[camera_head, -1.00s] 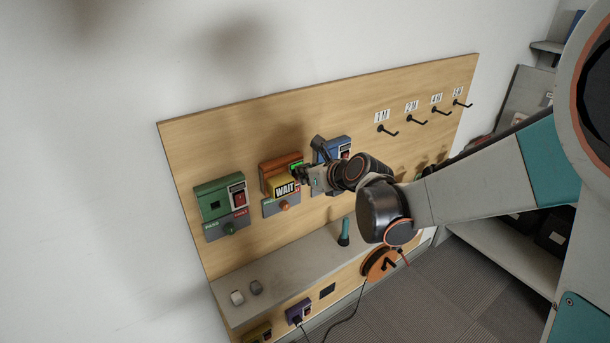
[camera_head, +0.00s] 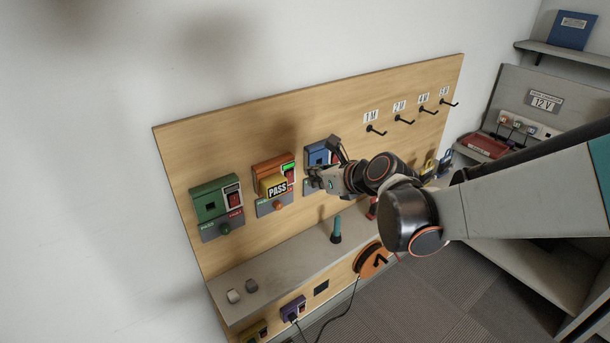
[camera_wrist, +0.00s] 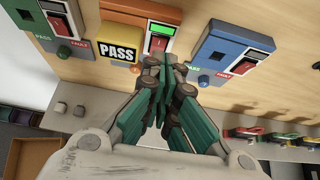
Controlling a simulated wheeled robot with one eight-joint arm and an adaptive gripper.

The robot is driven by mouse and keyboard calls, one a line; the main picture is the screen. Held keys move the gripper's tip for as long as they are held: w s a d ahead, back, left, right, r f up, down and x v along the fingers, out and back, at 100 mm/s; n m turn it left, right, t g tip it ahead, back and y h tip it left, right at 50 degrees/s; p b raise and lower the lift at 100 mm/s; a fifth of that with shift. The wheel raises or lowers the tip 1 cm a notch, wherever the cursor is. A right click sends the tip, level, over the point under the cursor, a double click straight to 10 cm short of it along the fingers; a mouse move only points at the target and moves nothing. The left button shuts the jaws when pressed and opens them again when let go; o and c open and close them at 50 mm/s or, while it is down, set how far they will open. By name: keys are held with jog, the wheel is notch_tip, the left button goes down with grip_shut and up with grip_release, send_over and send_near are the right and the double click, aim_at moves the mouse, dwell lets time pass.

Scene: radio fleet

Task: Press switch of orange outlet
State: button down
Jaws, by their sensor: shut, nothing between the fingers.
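The orange outlet (camera_head: 273,168) is mounted on the wooden board between a green and a blue outlet. A yellow PASS block (camera_head: 276,188) covers its front left part. In the wrist view the orange outlet (camera_wrist: 137,12) shows a red switch (camera_wrist: 160,42) with a lit green window above it.
The green outlet (camera_head: 212,202) is to the left and the blue outlet (camera_head: 318,153) to the right, close to my gripper. Below runs a grey shelf (camera_head: 285,265) with a teal object (camera_head: 336,230). Black hooks (camera_head: 376,131) are at upper right.

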jog(key=v, duration=0.3)
jog(key=r+p+v, duration=0.1)
jog(key=shift+s+a+r, duration=0.1)
jog(key=shift+r, duration=0.05)
jog(key=s+d+f+n+g+h+b, duration=0.1)
jog(key=s+d+n, duration=0.3)
jog(key=s+n, duration=0.4)
jog(key=s+d+f+n+g+h, duration=0.1)
jog(key=s+d+n+h, duration=0.2)
jog(key=s+d+n, duration=0.2)
jog(key=s+d+f+n+g+h+b, duration=0.1)
jog(key=s+d+n, duration=0.3)
jog(key=s+n, duration=0.7)
jog(key=f+n+h, duration=0.1)
jog(key=n, duration=0.4)
jog(key=shift+s+d+h+b, duration=0.15)
jog(key=shift+d+h+b, duration=0.2)
jog(key=shift+d+h, duration=0.05)
